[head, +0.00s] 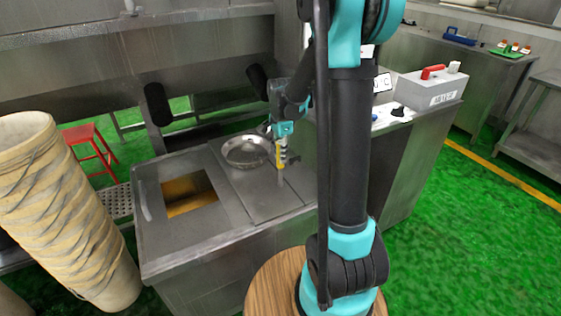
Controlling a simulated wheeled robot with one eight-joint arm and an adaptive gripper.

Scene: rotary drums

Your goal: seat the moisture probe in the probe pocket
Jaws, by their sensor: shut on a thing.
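My gripper (283,137) hangs over the right part of the steel bench, beside the round metal pan. It is shut on a small upright thing with yellow and dark-and-pale banded parts, which looks like the moisture probe (280,156). The probe points down, its lower end near the bench top; I cannot tell whether it touches. I cannot make out the probe pocket in this view. My arm's thick upright link covers part of the area right of the gripper.
The steel bench (235,221) has a rectangular opening with yellow material (187,195) at left. The metal pan (247,151) sits behind. A grey box (428,90) with a red handle stands on the right counter. Stacked pale buckets (65,205) stand left; a red stool (90,148) is behind.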

